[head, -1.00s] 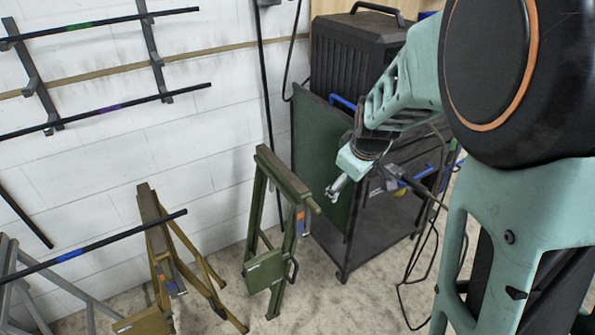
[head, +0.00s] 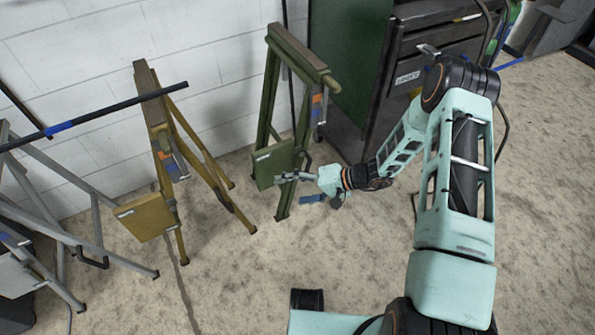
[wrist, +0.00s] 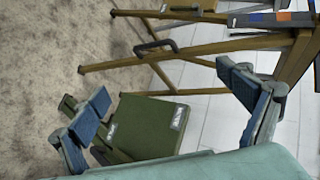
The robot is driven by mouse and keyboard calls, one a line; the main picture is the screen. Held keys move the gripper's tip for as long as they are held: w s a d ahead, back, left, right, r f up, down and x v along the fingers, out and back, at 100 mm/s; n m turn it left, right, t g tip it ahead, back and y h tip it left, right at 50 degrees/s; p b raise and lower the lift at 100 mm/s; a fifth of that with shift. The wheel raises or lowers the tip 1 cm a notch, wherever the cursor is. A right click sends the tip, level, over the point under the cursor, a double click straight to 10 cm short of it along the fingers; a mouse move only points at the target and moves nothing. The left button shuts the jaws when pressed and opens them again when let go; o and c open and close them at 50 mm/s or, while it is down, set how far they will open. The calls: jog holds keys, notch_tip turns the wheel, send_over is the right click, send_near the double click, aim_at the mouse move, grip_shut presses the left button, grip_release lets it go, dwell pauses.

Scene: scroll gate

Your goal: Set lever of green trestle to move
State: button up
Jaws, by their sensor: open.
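The green trestle (head: 271,95) stands upright by the wall in the head view. A green plate with a small white label (head: 266,166) is on its lower part. A dark loop-shaped handle (head: 305,160), which looks like the lever, sits just right of the plate. My gripper (head: 279,178) is open in front of the plate's lower right, close below the handle. In the wrist view the plate (wrist: 146,128) shows between my blue-padded fingers (wrist: 172,97). I cannot tell if they touch anything. The lever is not clear there.
A yellow-brown trestle (head: 150,90) stands to the left, with its dark handle (wrist: 155,47) in the wrist view. A grey trestle (head: 75,250) is farther left. A dark cabinet (head: 350,65) stands right of the green trestle. Floor in front is free.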

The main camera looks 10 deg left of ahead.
jog(key=w+f+m+t+y+b, duration=0.2)
jog(key=w+f+m+t+b, duration=0.25)
jog(key=f+m+t, duration=0.2)
jog(key=m+t+h+b, duration=0.4)
jog(key=m+t, duration=0.3)
jog(key=t, duration=0.1)
send_near(299, 163)
jog(key=b+x, duration=0.3)
jog(key=x, duration=0.5)
jog(key=shift+w+a, duration=0.25)
jog(key=shift+w, duration=0.1)
jog(key=shift+w+a+r, duration=0.15)
jog(key=shift+w+a, duration=0.25)
jog(key=shift+w, duration=0.2)
jog(key=shift+c, duration=0.4)
jog(key=c, duration=1.6)
jog(key=shift+c, duration=0.2)
